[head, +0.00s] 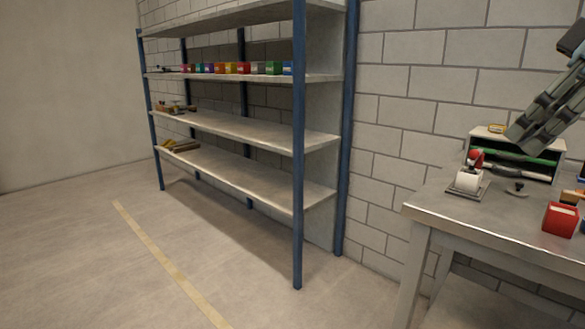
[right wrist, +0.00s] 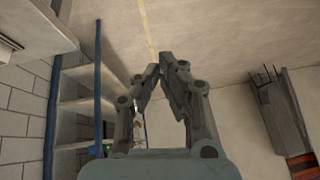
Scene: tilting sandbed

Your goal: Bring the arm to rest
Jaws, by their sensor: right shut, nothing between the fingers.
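My right gripper (head: 525,130) shows at the upper right of the head view, its dark grey fingers pointing down and left above the table's far end. In the right wrist view my right gripper (right wrist: 162,68) has its fingertips close together, with nothing between them. Behind the fingers lie the floor and a wall. My left gripper is in neither view.
A metal table (head: 450,210) at right bears a tape dispenser (head: 468,180), a red box (head: 560,219) and a small organizer (head: 530,168). A blue-posted shelf (head: 240,184) holds a row of coloured boxes. The floor (head: 80,255) at left is clear, with a yellow line.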

